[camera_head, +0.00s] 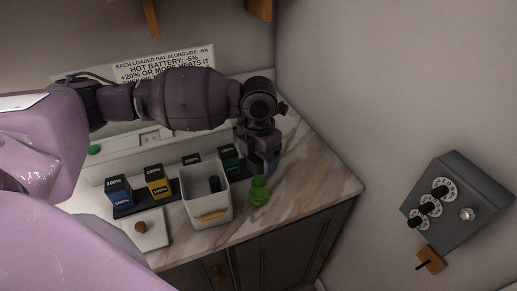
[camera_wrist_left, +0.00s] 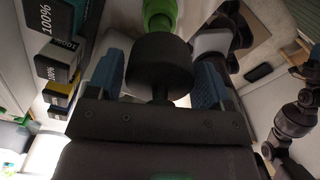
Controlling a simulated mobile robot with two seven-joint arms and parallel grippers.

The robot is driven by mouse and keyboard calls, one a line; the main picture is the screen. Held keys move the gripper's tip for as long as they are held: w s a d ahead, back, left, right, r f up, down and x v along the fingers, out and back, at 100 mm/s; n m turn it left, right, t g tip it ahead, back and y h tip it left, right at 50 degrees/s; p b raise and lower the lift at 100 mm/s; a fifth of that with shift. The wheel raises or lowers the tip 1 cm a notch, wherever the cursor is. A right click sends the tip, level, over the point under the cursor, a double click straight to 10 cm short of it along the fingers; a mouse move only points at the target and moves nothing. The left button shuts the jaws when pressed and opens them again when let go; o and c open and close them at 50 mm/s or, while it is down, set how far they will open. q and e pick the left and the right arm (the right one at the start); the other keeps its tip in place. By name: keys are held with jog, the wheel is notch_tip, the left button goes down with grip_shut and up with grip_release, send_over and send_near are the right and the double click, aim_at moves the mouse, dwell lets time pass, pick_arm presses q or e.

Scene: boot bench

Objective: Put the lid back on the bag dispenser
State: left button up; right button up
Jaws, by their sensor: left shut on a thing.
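The green bag dispenser (camera_head: 259,193) stands upright on the marble counter, just right of a white bin. Its green body also shows at the top of the left wrist view (camera_wrist_left: 160,14). My left gripper (camera_head: 267,166) points down close above and beside the dispenser. In the left wrist view its two blue fingers (camera_wrist_left: 159,80) are shut on a black round lid (camera_wrist_left: 158,62) with a thin stem. The green body is just beyond the lid; I cannot tell whether they touch. The lid is hidden in the head view. My right gripper is not in view.
Blue (camera_head: 119,193), yellow (camera_head: 158,182) and dark green (camera_head: 229,158) blocks stand in a dark rack. A white plate (camera_head: 146,232) holds a brown knob. The counter right of the dispenser is free up to its edge.

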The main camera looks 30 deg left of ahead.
aim_at(259, 177)
pick_arm(q)
jog(key=shift+f, duration=3.2)
jog(key=shift+f, duration=0.15)
dwell(0.6)
jog(key=o, duration=0.9)
jog(key=shift+r, duration=3.5)
grip_shut()
